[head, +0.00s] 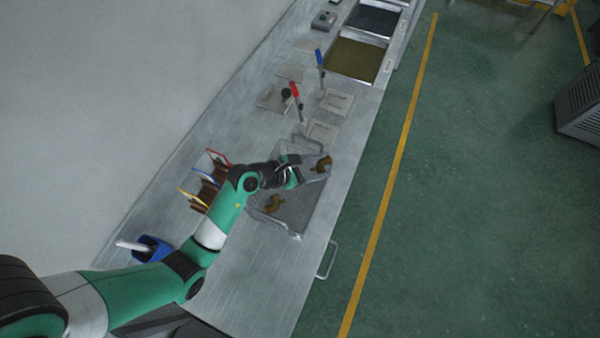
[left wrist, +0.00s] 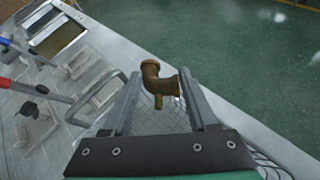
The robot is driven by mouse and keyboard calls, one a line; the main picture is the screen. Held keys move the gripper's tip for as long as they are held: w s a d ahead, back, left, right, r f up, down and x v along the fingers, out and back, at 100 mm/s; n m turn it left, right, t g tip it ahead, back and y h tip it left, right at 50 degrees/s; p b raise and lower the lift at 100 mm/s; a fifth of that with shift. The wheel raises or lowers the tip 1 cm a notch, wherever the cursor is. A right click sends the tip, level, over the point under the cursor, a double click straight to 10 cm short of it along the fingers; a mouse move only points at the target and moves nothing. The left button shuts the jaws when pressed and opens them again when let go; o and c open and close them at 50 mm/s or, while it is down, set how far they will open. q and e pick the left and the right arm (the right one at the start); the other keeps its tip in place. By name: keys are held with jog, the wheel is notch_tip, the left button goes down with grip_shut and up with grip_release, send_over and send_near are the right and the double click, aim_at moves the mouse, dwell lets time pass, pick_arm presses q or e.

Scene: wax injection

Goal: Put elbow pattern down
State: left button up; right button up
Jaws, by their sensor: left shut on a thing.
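The elbow pattern (head: 322,164) is a small brown bent pipe piece. My left gripper (head: 308,171) is shut on it and holds it over the far right part of a wire basket (head: 297,218) on the metal bench. In the left wrist view the elbow pattern (left wrist: 158,82) sits between the two fingertips of the left gripper (left wrist: 158,92), with basket mesh partly visible behind it. A second brown pattern (head: 274,203) lies in the near left part of the basket. I cannot tell the exact height of the held elbow. My right gripper is not in view.
Beyond the basket are flat grey plates (head: 337,103), a red-handled tool (head: 296,95), a blue-handled tool (head: 320,62) and a tank (head: 356,60). Left are a rack with coloured edges (head: 206,184) and a blue container (head: 153,249). The near bench is clear.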

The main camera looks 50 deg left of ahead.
pick_arm(q)
jog(key=s+a+f+b, duration=0.1)
jog(key=a+f+b, duration=0.1)
jog(key=a+f, duration=0.2)
jog(key=shift+s+f, duration=0.4)
jog(key=shift+f, duration=0.1)
jog(key=f, duration=0.1)
jog(key=f+b, duration=0.2)
jog(key=shift+s+a+f, duration=0.2)
jog(key=shift+a+f, duration=0.1)
jog(key=shift+f, duration=0.3)
jog(key=shift+r, duration=0.15)
jog(key=shift+f, duration=0.65)
jog(key=o, duration=1.3)
jog(key=shift+o, duration=0.2)
